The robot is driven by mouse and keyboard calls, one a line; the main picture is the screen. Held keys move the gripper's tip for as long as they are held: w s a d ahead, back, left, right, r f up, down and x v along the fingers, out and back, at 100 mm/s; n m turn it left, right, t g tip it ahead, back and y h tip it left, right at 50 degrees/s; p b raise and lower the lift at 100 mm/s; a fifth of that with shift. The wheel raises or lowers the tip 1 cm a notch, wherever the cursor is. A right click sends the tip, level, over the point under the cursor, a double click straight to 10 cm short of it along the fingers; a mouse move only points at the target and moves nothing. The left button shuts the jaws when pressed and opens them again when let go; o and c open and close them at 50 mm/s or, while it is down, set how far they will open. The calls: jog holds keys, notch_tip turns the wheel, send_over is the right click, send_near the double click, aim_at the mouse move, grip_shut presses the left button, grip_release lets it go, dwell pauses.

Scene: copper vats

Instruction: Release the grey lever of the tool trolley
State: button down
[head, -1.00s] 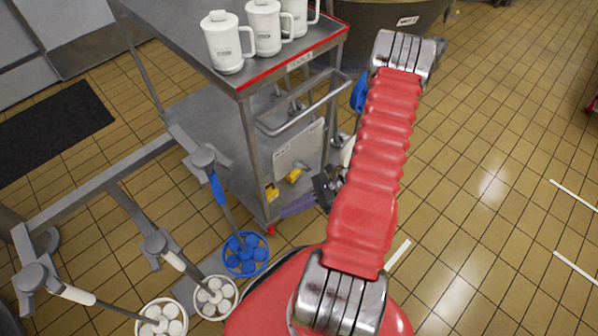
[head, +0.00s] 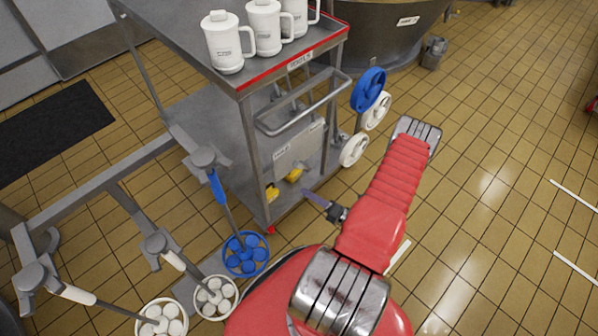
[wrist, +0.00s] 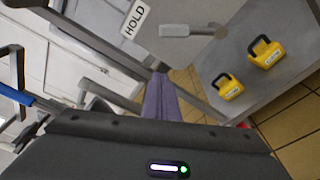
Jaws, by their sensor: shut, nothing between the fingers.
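The tool trolley (head: 240,75) is grey metal with a red edge and a label on its top shelf. A pale panel (head: 298,150) hangs at its near end. In the wrist view the grey lever (wrist: 188,31) lies roughly level across the panel, right of a white HOLD label (wrist: 135,18). In the head view I cannot make out the lever clearly. My gripper (head: 308,195) is low beside the trolley's near end, below and right of the panel. Its purple fingers (wrist: 161,98) are shut and empty in the wrist view, pointing below the lever and apart from it.
White jugs (head: 265,30) stand on the trolley top. Yellow blocks (wrist: 230,88) with black handles sit on its lower shelf. A bar handle (head: 305,112) juts out above the panel. Blue (head: 370,90) and white wheels (head: 354,150) stand behind. A grey rail stand is left; floor right is open.

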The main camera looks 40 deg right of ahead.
aim_at(301, 167)
jog(key=shift+d+r+m, duration=0.2)
jog(key=shift+d+m, duration=0.1)
jog(key=shift+m, duration=0.1)
jog(key=shift+w, duration=0.15)
jog(key=shift+w+a, duration=0.85)
jog(key=shift+w, duration=3.95)
jog(key=d, duration=0.2)
jog(key=d+r, duration=0.1)
jog(key=shift+s+d, duration=0.3)
jog(key=shift+d, duration=0.05)
